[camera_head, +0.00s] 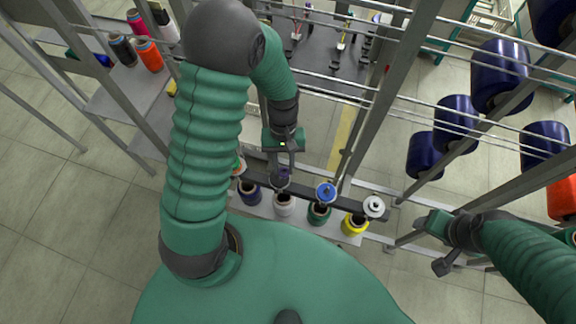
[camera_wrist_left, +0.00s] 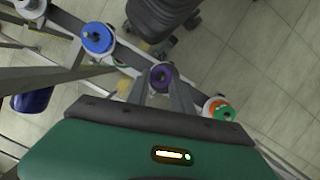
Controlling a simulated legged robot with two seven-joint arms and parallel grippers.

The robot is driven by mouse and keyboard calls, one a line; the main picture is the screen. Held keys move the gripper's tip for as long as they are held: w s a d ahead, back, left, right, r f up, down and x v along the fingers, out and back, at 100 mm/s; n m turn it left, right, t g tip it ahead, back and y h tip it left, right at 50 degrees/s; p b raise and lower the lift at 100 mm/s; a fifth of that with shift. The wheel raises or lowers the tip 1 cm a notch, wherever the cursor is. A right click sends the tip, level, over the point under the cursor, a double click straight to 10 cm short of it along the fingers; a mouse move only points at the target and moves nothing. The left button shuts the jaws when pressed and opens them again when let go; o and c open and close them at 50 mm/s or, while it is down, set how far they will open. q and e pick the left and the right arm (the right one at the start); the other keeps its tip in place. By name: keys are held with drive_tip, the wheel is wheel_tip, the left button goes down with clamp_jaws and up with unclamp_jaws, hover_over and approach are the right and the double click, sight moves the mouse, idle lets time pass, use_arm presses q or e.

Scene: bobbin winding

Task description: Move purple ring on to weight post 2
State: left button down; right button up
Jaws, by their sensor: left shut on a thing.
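The purple ring (camera_wrist_left: 161,77) sits between the fingertips of my left gripper (camera_wrist_left: 160,85) in the left wrist view. In the head view the left gripper (camera_head: 283,178) is shut on the ring, at the dark bar (camera_head: 346,205), between the orange-and-green piece and the blue disc. The fingers partly hide the ring, and I cannot tell whether it is around a post. No post number is readable. My right gripper (camera_head: 445,250) is at the right, away from the bar; its finger opening is unclear.
A blue disc (camera_head: 326,192) and a white disc (camera_head: 374,206) sit along the bar, with an orange-and-green piece (camera_wrist_left: 218,108) at its other end. Metal frame posts and rails stand close by.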

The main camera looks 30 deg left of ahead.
sight(282, 180)
use_arm(q)
drive_tip(key=shift+a, duration=0.55)
drive_tip(key=shift+a+f, duration=0.15)
drive_tip(key=shift+a, duration=0.45)
drive_tip(key=shift+d+f, duration=0.2)
drive_tip(key=shift+d, duration=0.35)
drive_tip(key=shift+d+f+b, duration=0.3)
drive_tip(key=shift+f+b, duration=0.15)
drive_tip(key=shift+f, duration=0.2)
drive_tip(key=shift+a+f+b, duration=0.2)
drive_tip(key=shift+f+b, duration=0.15)
drive_tip(key=shift+f, duration=0.1)
drive_tip(key=shift+a+f+b, duration=0.2)
drive_tip(key=shift+f+b, duration=0.1)
drive_tip(key=shift+f, duration=0.15)
drive_tip(key=shift+d+f, duration=0.1)
drive_tip(key=shift+f, duration=0.15)
drive_tip(key=shift+d, duration=0.1)
use_arm(e)
drive_tip(key=shift+a+f, duration=0.3)
drive_tip(key=shift+f, duration=0.25)
drive_tip(key=shift+a+f, duration=0.3)
drive_tip(key=shift+f, duration=0.2)
